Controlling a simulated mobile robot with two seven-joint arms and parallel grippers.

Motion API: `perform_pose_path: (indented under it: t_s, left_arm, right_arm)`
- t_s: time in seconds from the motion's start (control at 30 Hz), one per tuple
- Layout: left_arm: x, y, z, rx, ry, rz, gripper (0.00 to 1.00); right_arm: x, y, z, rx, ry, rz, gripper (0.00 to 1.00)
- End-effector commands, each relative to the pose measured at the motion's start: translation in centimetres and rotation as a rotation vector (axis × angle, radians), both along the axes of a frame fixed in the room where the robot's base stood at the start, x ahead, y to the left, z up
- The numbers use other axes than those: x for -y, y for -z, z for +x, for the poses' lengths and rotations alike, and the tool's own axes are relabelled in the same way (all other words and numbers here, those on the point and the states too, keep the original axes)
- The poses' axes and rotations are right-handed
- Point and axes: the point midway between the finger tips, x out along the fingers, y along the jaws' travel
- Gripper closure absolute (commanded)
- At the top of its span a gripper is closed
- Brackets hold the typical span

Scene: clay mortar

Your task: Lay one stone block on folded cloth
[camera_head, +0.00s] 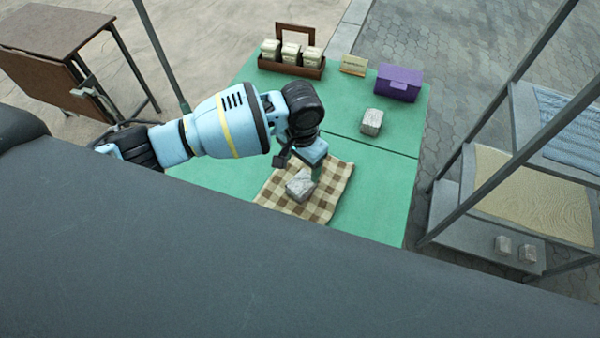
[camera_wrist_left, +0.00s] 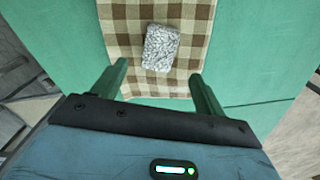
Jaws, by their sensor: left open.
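A grey stone block (camera_head: 300,186) lies on the brown-and-cream checked folded cloth (camera_head: 331,191) on the green table. It also shows in the left wrist view (camera_wrist_left: 160,48), with bare cloth (camera_wrist_left: 121,58) around it. My left gripper (camera_head: 308,176) is over the cloth beside the block. In the left wrist view, its two green fingers (camera_wrist_left: 155,85) are apart, with nothing between them, and the block is just beyond the tips. A second stone block (camera_head: 372,122) stands on the green table further back. My right gripper is not in view.
At the back of the green table (camera_head: 378,198) stand a brown wooden carrier (camera_head: 310,71) holding several jars or blocks, a small sign (camera_head: 354,65) and a purple box (camera_head: 399,83). A metal rack (camera_head: 482,205) stands to the right, with small blocks on its lower shelf. A brown desk (camera_head: 56,29) is at the left.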

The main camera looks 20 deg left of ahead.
Motion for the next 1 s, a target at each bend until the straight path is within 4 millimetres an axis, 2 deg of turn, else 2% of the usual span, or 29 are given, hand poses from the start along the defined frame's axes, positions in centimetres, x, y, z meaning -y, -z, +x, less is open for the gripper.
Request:
perform_pose_path:
  t_s: [0.1, 0.3, 0.83, 0.93, 1.0]
  left_arm:
    - [0.0, -1.6, 0.1, 0.002, -0.001, -0.001, 0.27]
    - [0.0, -2.3, 0.0, -0.001, -0.001, 0.0, 0.27]
    - [0.1, -2.2, -0.1, -0.002, 0.001, -0.001, 0.27]
    - [0.7, -1.7, -0.9, -0.007, 0.015, -0.018, 0.27]
    - [1.5, -0.8, -2.1, -0.011, 0.035, -0.042, 0.27]
  right_arm:
    - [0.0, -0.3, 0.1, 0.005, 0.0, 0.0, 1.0]
    - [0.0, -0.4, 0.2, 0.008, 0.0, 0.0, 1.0]
    - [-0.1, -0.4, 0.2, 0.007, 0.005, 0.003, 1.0]
    - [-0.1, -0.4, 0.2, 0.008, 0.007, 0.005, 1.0]
    - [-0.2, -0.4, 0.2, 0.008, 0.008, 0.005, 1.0]
